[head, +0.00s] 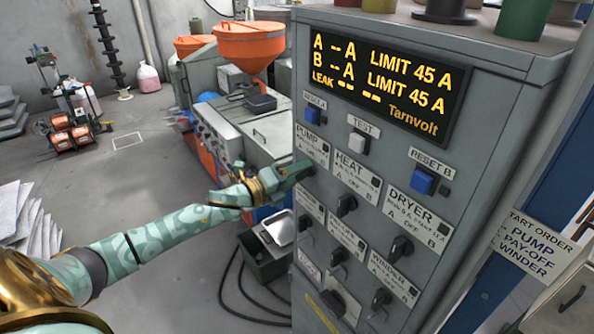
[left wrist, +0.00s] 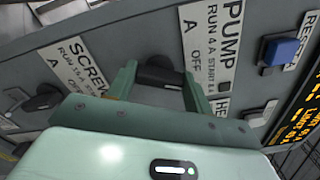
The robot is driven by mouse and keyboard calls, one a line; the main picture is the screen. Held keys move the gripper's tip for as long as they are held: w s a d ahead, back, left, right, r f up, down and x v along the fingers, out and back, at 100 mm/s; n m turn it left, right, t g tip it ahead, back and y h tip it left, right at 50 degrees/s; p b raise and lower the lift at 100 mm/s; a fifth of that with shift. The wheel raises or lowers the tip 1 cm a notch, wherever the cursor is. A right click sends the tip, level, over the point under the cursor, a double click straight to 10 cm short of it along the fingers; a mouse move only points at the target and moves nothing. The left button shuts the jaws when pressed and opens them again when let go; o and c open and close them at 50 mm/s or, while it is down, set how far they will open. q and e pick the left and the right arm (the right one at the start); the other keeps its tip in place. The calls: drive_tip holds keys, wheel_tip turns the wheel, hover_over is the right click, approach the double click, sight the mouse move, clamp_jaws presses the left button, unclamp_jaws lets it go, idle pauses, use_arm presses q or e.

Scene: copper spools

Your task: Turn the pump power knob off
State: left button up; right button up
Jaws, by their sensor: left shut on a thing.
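The pump power knob is a black rotary knob (left wrist: 160,74) below the PUMP label (left wrist: 212,45) on the grey control cabinet (left wrist: 110,40). In the left wrist view it sits between the two green fingers of my left gripper (left wrist: 158,88), which is shut on it. In the head view my left gripper (head: 297,172) reaches the cabinet's left edge, just under the PUMP label (head: 312,146), and covers most of the knob. Which mark the knob points to is unclear. My right gripper is in neither view.
The HEAT knob (head: 346,204), DRYER knob (head: 402,246) and WINDER knob (head: 380,298) are close by on the panel. A blue RESET B button (head: 424,182) and an amber display (head: 385,78) are above. An orange hopper machine (head: 250,42) stands behind my left arm.

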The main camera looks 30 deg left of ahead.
use_arm(q)
drive_tip(key=n+p, duration=0.2)
drive_tip(key=n, duration=0.3)
idle(0.5)
drive_tip(key=shift+a, duration=0.1)
drive_tip(key=o, duration=1)
drive_tip(key=shift+f, duration=0.1)
drive_tip(key=shift+s, duration=0.1)
drive_tip(key=b+v, duration=0.2)
drive_tip(key=v, duration=1.4)
drive_tip(key=shift+s, duration=0.1)
